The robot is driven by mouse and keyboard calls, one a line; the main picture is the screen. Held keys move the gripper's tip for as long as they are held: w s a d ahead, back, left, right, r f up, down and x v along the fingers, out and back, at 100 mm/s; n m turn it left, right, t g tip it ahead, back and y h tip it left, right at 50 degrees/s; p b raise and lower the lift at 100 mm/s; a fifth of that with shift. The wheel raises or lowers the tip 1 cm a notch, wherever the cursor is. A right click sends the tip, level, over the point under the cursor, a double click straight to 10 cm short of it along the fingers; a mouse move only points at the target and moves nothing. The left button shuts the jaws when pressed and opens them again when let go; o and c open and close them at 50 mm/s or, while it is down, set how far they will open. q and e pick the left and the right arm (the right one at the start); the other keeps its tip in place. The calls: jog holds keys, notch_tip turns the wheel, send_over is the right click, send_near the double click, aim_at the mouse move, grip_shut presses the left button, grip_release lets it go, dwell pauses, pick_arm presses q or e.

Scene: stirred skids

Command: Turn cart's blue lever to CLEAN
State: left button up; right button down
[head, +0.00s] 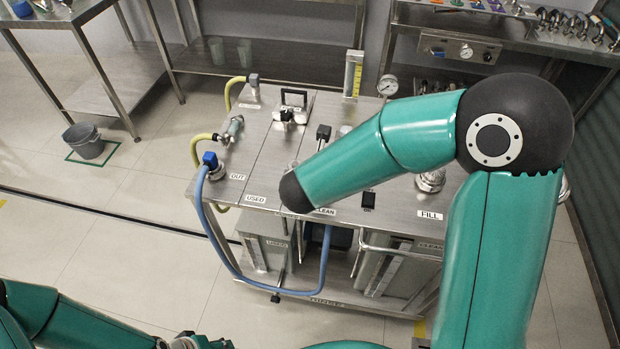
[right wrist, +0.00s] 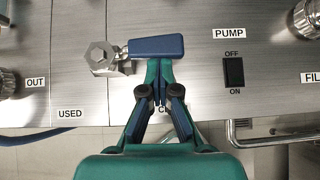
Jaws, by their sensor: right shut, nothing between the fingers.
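The blue lever (right wrist: 165,46) lies flat in the right wrist view, its handle reaching right from a metal valve body (right wrist: 103,58) on the cart top (right wrist: 200,90). My right gripper (right wrist: 159,68) is shut and empty, its fingertips at the near edge of the handle; I cannot tell whether they touch. The USED label (right wrist: 70,114) is left of my fingers. The CLEAN label (right wrist: 162,110) is mostly behind them. In the head view my right arm hides the lever and its gripper. My left gripper (head: 200,342) is cut off at the bottom edge, its jaws unclear.
A black PUMP switch (right wrist: 233,71) is right of the lever. A blue hose (head: 213,235) loops from the cart's OUT fitting (head: 213,165) down its front. A pressure gauge (head: 387,85) stands at the cart's back. A grey bucket (head: 84,140) is on the floor at left.

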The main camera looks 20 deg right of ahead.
jog(key=shift+w+r, duration=0.1)
jog(key=shift+s+a, duration=0.3)
jog(key=shift+s+a+f+b, duration=0.2)
jog(key=shift+s+a+b, duration=0.2)
jog(key=shift+s+a, duration=0.55)
jog(key=v, duration=1)
jog(key=shift+s+p, duration=0.4)
jog(key=shift+p, duration=0.05)
